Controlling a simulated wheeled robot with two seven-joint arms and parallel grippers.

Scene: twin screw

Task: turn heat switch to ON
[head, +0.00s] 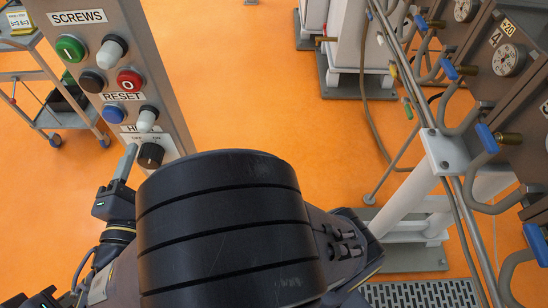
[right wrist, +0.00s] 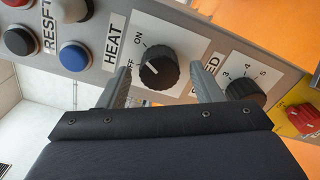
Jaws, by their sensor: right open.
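The heat switch is a black round knob (right wrist: 158,66) on a white plate beside the HEAT label (right wrist: 115,42) in the right wrist view. Its white mark points toward the OFF lettering, with ON printed above it. The knob (head: 151,155) also shows low on the grey panel in the head view. My right gripper (right wrist: 160,70) is open, with one finger on each side of the knob; I cannot tell whether either finger touches it. In the head view my dark arm hides much of this gripper (head: 127,163). My left gripper is not in view.
The speed knob (right wrist: 244,88) sits close to the right finger, with a red switch on yellow (right wrist: 303,117) beyond. A blue button (head: 113,114) and a red button (head: 130,82) are above the heat switch. Machinery with gauges (head: 508,60) stands at the right; orange floor lies between.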

